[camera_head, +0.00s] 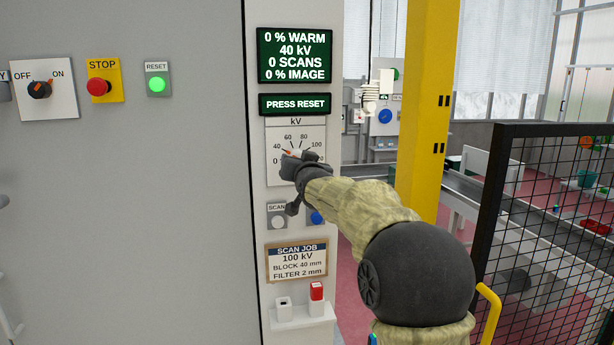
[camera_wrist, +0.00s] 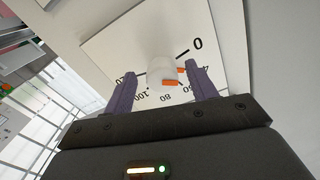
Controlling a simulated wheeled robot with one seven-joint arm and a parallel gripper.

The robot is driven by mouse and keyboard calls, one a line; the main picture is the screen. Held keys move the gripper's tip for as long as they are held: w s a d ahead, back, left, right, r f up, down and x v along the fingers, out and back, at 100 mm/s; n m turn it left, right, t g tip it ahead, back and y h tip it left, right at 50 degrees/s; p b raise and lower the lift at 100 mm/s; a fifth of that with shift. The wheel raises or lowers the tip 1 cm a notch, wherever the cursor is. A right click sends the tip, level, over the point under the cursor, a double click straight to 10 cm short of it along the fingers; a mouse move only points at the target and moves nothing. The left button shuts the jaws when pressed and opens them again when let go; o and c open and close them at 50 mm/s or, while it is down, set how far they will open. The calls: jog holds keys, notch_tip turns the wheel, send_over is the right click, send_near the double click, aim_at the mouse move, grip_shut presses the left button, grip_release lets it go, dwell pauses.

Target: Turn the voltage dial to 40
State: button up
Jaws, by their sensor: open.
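The voltage dial is a white knob (camera_wrist: 160,70) with orange marks on a white kV scale plate (camera_head: 276,128). In the head view, an orange pointer (camera_head: 288,153) shows near the 40 mark, and the rest of the knob is mostly hidden by my gripper (camera_head: 299,158). The display (camera_head: 295,55) reads 40 kV. In the wrist view, my gripper (camera_wrist: 158,70) is open, with one purple finger on each side of the knob. I cannot tell whether either finger touches it.
A sign (camera_head: 294,104) reads PRESS RESET. A green-lit reset button (camera_head: 157,84), red stop button (camera_head: 99,86) and OFF/ON switch (camera_head: 39,89) are on the left cabinet. Scan job card (camera_head: 297,262) reads 100 kV. A yellow post (camera_head: 428,100) and mesh fence (camera_head: 550,230) stand right.

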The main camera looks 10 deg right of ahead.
jog(key=s+b, duration=0.5)
jog(key=s, duration=1.2)
jog(key=shift+f, duration=0.1)
jog(key=s+f+n+g+p, duration=0.1)
jog(key=s+f+g+p, duration=0.25)
jog(key=f, duration=0.65)
jog(key=s+f+n+g+p, duration=0.1)
jog(key=s+f+g+p, duration=0.3)
jog(key=f, duration=0.7)
jog(key=s+f+g+p, duration=0.1)
jog(key=s+f+g, duration=0.3)
jog(key=s, duration=0.4)
jog(key=s+f+n+g+p, duration=0.1)
jog(key=s+f+g, duration=0.3)
jog(key=s+f, duration=0.3)
jog(key=shift+s, duration=0.45)
jog(key=shift+w+f, duration=0.1)
jog(key=shift+c, duration=0.3)
